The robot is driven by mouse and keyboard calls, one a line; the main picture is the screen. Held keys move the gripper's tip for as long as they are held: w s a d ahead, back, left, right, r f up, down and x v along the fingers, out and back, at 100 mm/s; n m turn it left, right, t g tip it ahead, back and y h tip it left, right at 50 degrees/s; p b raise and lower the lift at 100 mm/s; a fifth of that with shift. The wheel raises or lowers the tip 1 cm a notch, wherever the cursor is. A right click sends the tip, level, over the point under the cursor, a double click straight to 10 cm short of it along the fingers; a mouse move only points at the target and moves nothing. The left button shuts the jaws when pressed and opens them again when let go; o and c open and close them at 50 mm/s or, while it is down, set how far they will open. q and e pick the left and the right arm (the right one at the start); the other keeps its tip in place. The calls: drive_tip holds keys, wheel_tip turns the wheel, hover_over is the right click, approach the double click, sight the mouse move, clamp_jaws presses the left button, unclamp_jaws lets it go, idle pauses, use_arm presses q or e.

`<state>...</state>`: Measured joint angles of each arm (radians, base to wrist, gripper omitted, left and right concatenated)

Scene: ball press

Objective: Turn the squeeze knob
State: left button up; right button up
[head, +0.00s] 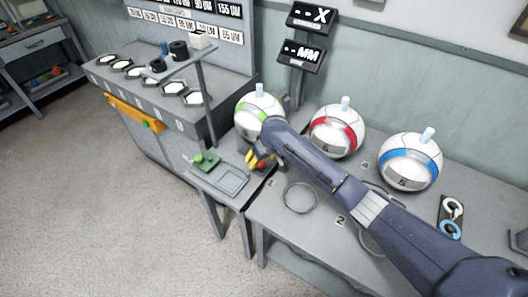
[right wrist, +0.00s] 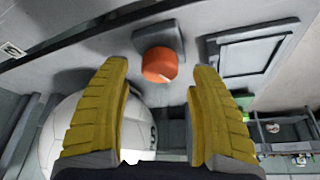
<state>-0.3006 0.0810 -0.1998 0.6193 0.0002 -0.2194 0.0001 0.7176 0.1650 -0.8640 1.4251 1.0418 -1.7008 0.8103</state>
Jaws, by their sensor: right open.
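The squeeze knob appears to be the orange knob (right wrist: 160,65) on a grey mount, in the upper middle of the right wrist view. My right gripper (right wrist: 160,85) is open, with its yellow fingers on either side and nothing between them. The knob shows beyond the fingertips, apart from them as far as I can see. In the head view, my right gripper (head: 257,160) is at the table's left end, just below the green-banded ball (head: 259,100). There the knob cannot be made out clearly behind the fingers. My left gripper is not in view.
A red-banded ball (head: 337,133) and a blue-banded ball (head: 409,168) stand behind my right arm. A ring (head: 300,197) lies on the table. A side shelf with a tray (head: 230,182) and green pieces (head: 206,160) is left of the gripper. Two displays (head: 303,54) stand behind.

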drive_tip(key=v, duration=0.9)
drive_tip(key=shift+r, duration=0.3)
drive_tip(key=shift+s, duration=0.1)
